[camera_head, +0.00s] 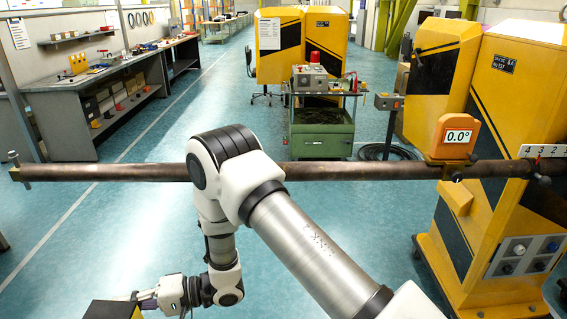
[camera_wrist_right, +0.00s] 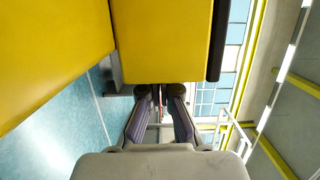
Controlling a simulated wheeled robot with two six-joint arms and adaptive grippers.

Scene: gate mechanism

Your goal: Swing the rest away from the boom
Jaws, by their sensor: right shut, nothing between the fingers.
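The boom (camera_head: 330,170) is a long brown pipe lying level across the head view, from the yellow cabinet at right to a small metal fitting at its left end. A yellow and dark block (camera_head: 112,311), perhaps part of the rest, is cut off by the bottom edge; I cannot be sure what it is. My right gripper (camera_head: 142,299) is shut and empty beside this block, lower in the picture than the boom. In the wrist view, the right gripper's fingers (camera_wrist_right: 163,92) are close to a yellow block (camera_wrist_right: 165,45); contact cannot be told. My left gripper is not in view.
The yellow gate cabinet (camera_head: 500,185) stands at right, with a display (camera_head: 458,136) reading 0.0°. A green cart (camera_head: 321,130) stands behind the boom. Workbenches (camera_head: 110,90) line the left wall. Blue floor (camera_head: 95,240) is open at left. My right arm crosses in front of the boom.

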